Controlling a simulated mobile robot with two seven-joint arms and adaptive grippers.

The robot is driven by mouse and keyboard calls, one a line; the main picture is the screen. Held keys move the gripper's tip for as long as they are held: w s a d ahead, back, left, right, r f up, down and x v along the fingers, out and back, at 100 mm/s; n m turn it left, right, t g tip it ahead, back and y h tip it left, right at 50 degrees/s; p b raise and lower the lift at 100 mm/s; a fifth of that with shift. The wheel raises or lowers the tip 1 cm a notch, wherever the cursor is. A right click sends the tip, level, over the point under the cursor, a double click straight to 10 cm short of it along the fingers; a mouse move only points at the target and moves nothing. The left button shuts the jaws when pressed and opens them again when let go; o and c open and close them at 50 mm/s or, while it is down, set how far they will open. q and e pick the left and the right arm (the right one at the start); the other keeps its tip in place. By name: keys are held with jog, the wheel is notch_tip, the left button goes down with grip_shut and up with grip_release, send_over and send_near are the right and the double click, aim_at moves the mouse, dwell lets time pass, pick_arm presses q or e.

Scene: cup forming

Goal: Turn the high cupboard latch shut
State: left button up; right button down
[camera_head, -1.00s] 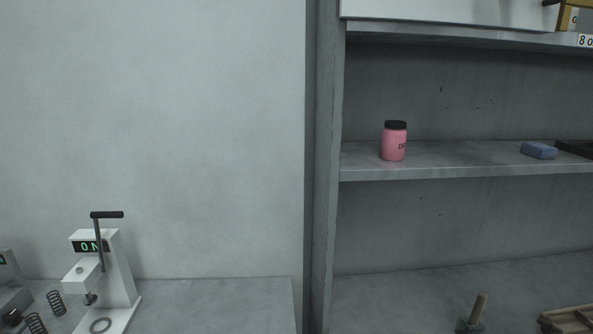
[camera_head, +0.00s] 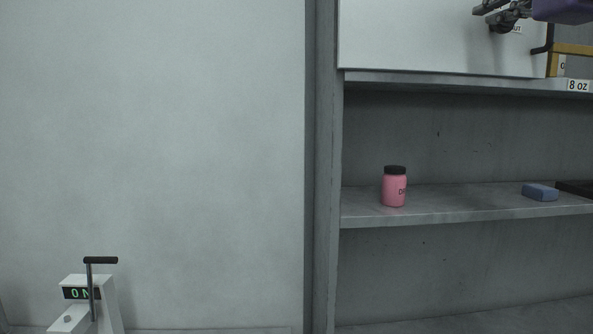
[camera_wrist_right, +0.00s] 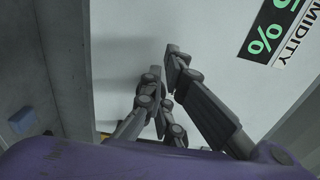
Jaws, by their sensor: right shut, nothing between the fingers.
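The white cupboard door (camera_head: 420,38) is at the top right of the head view, above the shelves. A small label on it, partly hidden, shows letters ending in "UT" (camera_head: 516,29). A dark part beside that label, by my gripper, may be the latch; its turn is too small and covered to tell. My right gripper (camera_head: 484,13) reaches in from the right in front of the door, shut and empty. In the right wrist view its dark fingers (camera_wrist_right: 163,66) point at a pale surface; contact cannot be told. My left gripper is out of view.
A dark handle (camera_head: 543,47) is at the door's right edge, beside a yellow frame (camera_head: 572,49). Below, a shelf (camera_head: 440,207) holds a pink jar (camera_head: 394,188) and a blue block (camera_head: 540,192). A humidity display (camera_wrist_right: 275,28) shows in the wrist view.

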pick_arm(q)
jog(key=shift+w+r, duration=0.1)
pick_arm(e)
jog(key=shift+d+r, duration=0.15)
jog(key=shift+r, duration=0.3)
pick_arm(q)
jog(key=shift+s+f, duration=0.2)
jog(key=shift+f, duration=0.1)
pick_arm(e)
jog(key=shift+a, duration=0.2)
jog(key=shift+r, duration=0.1)
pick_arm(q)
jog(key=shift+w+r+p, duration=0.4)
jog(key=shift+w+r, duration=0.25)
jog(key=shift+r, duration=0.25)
pick_arm(e)
jog(key=s, duration=0.6)
jog(key=shift+d, duration=0.1)
